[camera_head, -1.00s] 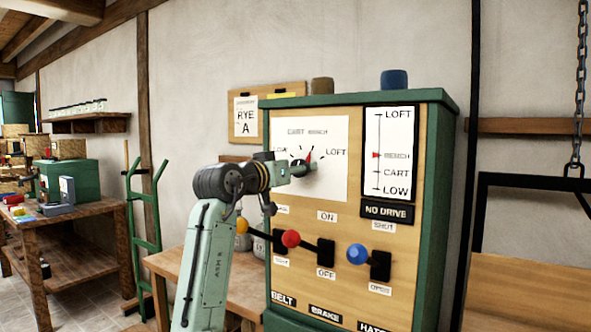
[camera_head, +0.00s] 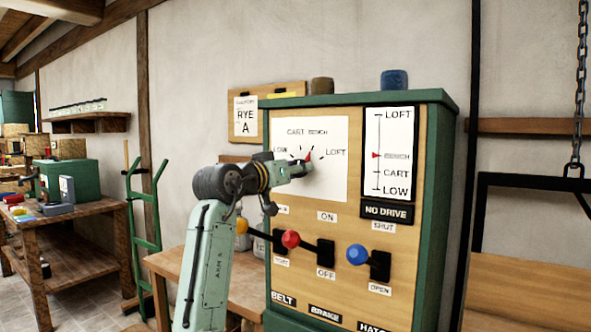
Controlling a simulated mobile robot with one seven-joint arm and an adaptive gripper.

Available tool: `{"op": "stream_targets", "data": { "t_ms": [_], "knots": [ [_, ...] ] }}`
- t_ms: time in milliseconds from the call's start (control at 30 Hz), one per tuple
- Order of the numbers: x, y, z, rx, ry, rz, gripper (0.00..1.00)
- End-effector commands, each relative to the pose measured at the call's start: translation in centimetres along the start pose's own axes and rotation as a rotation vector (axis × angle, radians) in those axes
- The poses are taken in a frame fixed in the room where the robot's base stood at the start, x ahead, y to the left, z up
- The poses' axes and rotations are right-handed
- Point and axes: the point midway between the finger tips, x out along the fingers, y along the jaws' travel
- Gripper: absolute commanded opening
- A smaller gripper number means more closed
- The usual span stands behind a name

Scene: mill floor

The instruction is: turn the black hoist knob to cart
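The hoist dial plate (camera_head: 325,185) is a white square on the front of the control cabinet, marked LOW, CART, BENCH and LOFT. A red pointer (camera_head: 308,154) shows above my gripper, near the BENCH mark. My gripper (camera_head: 310,170) is at the middle of the dial, where the knob sits. The black knob itself is hidden behind it, and I cannot tell whether the fingers are closed on it. The level gauge (camera_head: 390,130) at the right has its red marker at BENCH. A NO DRIVE sign (camera_head: 386,212) is below it.
Below the dial are levers with a yellow knob (camera_head: 242,225), a red knob (camera_head: 291,239) and a blue knob (camera_head: 357,254). A wooden table (camera_head: 240,290) stands behind my arm. A green hand truck (camera_head: 147,235) leans at the left. A chain (camera_head: 580,90) hangs at the right.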

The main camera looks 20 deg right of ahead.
Motion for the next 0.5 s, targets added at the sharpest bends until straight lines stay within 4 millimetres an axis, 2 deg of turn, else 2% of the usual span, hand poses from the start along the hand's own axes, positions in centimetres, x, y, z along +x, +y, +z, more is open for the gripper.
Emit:
{"op": "stream_targets", "data": {
  "t_ms": [500],
  "knots": [
    [0.09,0.11,-0.21,-0.365,-0.001,0.001,0.09]
  ]
}}
